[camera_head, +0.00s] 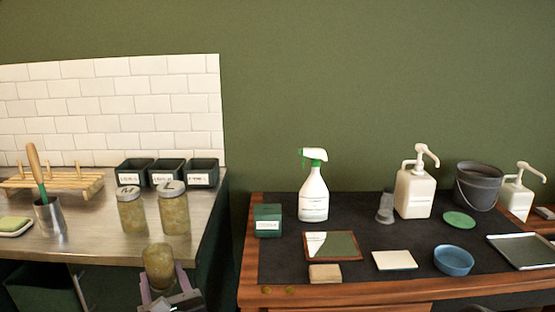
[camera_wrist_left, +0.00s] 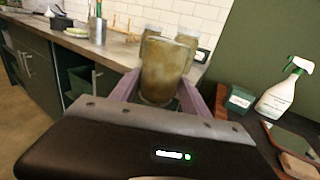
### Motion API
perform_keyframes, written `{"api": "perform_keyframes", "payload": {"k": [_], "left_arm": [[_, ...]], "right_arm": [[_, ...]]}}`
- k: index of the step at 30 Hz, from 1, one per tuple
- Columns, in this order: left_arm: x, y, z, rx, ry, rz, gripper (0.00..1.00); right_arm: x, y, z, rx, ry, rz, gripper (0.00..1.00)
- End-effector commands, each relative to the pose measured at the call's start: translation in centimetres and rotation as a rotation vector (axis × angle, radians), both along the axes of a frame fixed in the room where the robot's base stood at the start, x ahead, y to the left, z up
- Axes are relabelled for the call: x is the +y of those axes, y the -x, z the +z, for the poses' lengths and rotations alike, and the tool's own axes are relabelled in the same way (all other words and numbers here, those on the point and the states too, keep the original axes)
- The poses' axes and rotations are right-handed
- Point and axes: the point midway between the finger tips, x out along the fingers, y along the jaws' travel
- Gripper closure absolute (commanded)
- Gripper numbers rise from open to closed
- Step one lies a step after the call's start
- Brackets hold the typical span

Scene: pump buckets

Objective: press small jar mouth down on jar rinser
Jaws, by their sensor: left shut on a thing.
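My left gripper (camera_head: 160,290) is shut on a small jar (camera_head: 158,266) of cloudy yellowish glass, in front of the steel counter's right end. In the left wrist view the small jar (camera_wrist_left: 165,70) stands between the two purple fingers (camera_wrist_left: 160,98). No lid shows on it; I cannot tell which end is its mouth. I cannot make out a jar rinser for certain in either view. My right gripper is not in view.
Two lidded jars, marked M (camera_head: 131,212) and L (camera_head: 174,210), stand on the steel counter (camera_head: 100,235). A steel cup (camera_head: 48,216) and rack (camera_head: 60,181) are left. Right, across a gap, the dark-topped table (camera_head: 285,255) holds a spray bottle (camera_head: 314,196), pump bottles and a bucket (camera_head: 478,187).

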Motion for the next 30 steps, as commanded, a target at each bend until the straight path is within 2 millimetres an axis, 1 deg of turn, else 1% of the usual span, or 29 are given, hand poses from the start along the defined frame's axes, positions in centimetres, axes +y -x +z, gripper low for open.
{"api": "perform_keyframes", "payload": {"k": [1, 3, 5, 14, 19, 26, 30], "left_arm": [[-0.9, -0.2, -0.6, 0.004, -0.009, 0.016, 1.0], [-1.5, -0.2, -1.6, 0.002, -0.008, 0.05, 1.0], [-1.9, -0.2, -2.2, -0.002, -0.009, 0.07, 1.0], [-2.8, 0.0, -4.2, -0.002, -0.006, 0.139, 1.0], [-3.6, 0.2, -6.0, 0.001, -0.005, 0.206, 1.0], [-4.8, 1.2, -9.1, -0.002, -0.007, 0.326, 1.0], [-5.0, 2.5, -11.1, -0.001, -0.006, 0.413, 1.0]], "right_arm": [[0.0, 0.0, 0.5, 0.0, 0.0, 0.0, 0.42], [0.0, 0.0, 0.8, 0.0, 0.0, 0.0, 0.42], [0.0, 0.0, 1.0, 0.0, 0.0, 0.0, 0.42], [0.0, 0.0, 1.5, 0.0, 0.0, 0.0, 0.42], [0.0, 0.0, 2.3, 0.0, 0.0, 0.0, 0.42], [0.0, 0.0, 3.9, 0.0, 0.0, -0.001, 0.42], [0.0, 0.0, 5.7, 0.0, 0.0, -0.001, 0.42]]}}
